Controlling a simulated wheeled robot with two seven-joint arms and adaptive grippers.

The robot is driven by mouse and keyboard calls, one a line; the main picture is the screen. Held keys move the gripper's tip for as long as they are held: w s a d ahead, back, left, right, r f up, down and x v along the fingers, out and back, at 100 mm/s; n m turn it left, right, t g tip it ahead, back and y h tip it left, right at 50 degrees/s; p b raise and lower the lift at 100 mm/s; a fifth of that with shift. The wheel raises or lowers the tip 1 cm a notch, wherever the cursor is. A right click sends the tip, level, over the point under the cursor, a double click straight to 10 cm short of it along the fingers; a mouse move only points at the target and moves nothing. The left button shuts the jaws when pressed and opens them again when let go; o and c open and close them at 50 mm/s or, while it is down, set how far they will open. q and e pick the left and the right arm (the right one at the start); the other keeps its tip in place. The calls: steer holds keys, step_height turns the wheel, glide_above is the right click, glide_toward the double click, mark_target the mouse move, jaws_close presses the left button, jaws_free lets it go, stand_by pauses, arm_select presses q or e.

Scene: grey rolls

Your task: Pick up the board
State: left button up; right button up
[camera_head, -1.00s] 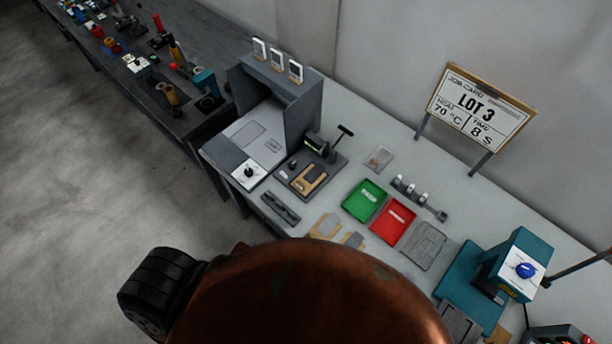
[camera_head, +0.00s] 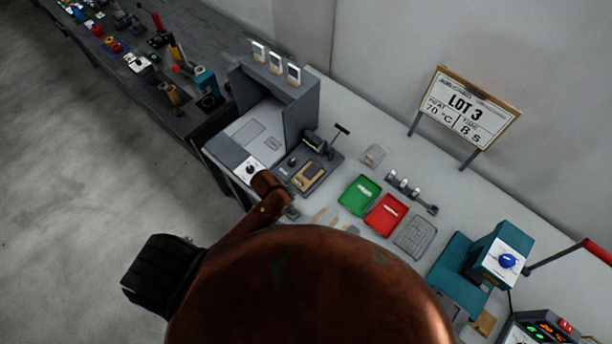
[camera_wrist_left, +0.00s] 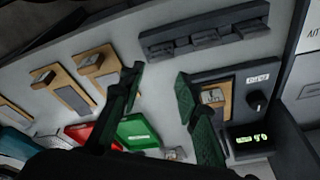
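Several tan boards with grey panels lie on the pale bench. In the left wrist view one board (camera_wrist_left: 106,68) and another board (camera_wrist_left: 66,90) lie to the left of my left gripper (camera_wrist_left: 159,75). In the head view the loose boards (camera_head: 326,216) are mostly hidden behind my copper arm. A further tan piece (camera_head: 307,176) sits on a dark fixture (camera_head: 322,166), which also shows right of the gripper in the wrist view (camera_wrist_left: 240,84). My left gripper's green fingers are apart with nothing between them. It is hidden in the head view. My right gripper is not in view.
A dark slotted rack (camera_wrist_left: 205,32) lies close beyond the fingers. A green tray (camera_head: 360,195) and a red tray (camera_head: 386,215) stand mid-bench. A teal press (camera_head: 480,262) stands right. A grey box station (camera_head: 285,100) stands at the left end.

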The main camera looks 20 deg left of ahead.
arm_select(q)
steer(key=w+d+m+g, duration=0.1)
steer(key=w+d+m, duration=0.1)
steer(key=w+m, duration=0.35)
step_height(320, 180, up, 3)
steer(key=m+g+y, duration=0.1)
steer(key=m+y, duration=0.1)
steer(key=m, duration=0.3)
glide_above(299, 180)
steer(key=shift+d+p, duration=0.25)
steer(key=shift+p, duration=0.05)
steer(key=shift+w+a+r+m+g, duration=0.1)
steer(key=shift+w+a+m+g, duration=0.15)
steer(key=shift+a+m+g, duration=0.1)
step_height(299, 180, down, 6)
steer(key=shift+s+d+f+p, duration=0.15)
steer(key=shift+p, duration=0.55)
steer(key=shift+f, duration=0.65)
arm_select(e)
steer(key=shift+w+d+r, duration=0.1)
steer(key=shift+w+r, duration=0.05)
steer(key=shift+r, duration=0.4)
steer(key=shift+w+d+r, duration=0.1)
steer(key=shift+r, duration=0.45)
arm_select(q)
steer(key=shift+c, duration=0.2)
jaws_close()
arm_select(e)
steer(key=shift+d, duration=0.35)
